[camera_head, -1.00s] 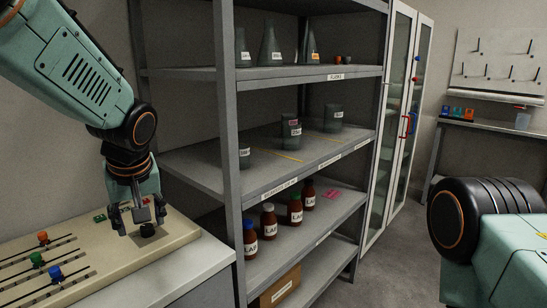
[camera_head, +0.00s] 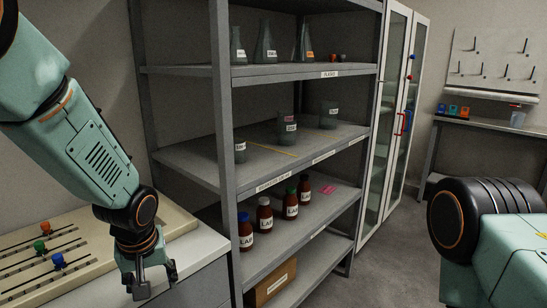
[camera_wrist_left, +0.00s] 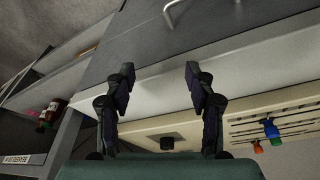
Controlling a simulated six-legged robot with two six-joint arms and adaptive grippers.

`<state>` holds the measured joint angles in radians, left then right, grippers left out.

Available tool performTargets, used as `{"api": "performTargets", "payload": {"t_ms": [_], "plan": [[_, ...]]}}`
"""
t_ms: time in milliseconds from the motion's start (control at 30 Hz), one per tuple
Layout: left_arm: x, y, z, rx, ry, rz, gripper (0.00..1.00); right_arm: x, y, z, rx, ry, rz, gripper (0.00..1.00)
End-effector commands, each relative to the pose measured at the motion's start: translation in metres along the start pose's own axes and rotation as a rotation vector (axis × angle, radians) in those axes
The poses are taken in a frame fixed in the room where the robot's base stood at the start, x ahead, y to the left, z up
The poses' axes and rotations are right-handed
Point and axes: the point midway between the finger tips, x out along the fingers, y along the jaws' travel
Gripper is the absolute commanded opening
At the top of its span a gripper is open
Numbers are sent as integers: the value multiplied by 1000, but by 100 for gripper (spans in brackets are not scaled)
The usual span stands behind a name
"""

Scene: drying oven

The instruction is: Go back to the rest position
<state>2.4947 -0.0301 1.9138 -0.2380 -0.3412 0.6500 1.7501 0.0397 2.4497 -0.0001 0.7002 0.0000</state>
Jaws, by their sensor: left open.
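My left gripper (camera_head: 152,284) hangs in front of the counter's edge at the lower left of the head view. In the left wrist view its two fingers (camera_wrist_left: 160,88) stand apart with nothing between them. The beige slider panel (camera_head: 100,240) lies on the white counter behind the gripper, and it also shows in the left wrist view (camera_wrist_left: 195,122). My right gripper is out of the picture; only part of my right arm shows at the right edge of the head view.
A grey shelf rack (camera_head: 226,160) stands close to the right of my left arm, with flasks, beakers and brown bottles (camera_head: 265,214). A cardboard box (camera_head: 272,282) sits on its lowest visible shelf. A glass-door cabinet (camera_head: 392,120) stands beyond. Floor is clear right of the rack.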

Motion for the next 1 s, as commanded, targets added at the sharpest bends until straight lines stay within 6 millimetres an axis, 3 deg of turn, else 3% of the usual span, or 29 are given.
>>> {"api": "performTargets", "payload": {"t_ms": [167,300,433,600,700,800,1000], "plan": [[67,-13,72,83,-89,32,55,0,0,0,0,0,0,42],[114,-34,149,157,-156,59,55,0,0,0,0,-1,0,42],[141,-61,226,224,-209,70,55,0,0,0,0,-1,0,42],[150,-98,310,307,-255,62,55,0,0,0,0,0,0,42],[147,-113,338,344,-267,53,55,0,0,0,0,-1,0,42],[144,-121,352,365,-271,48,55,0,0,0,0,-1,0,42],[144,-123,355,372,-271,47,55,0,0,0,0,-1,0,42]]}}
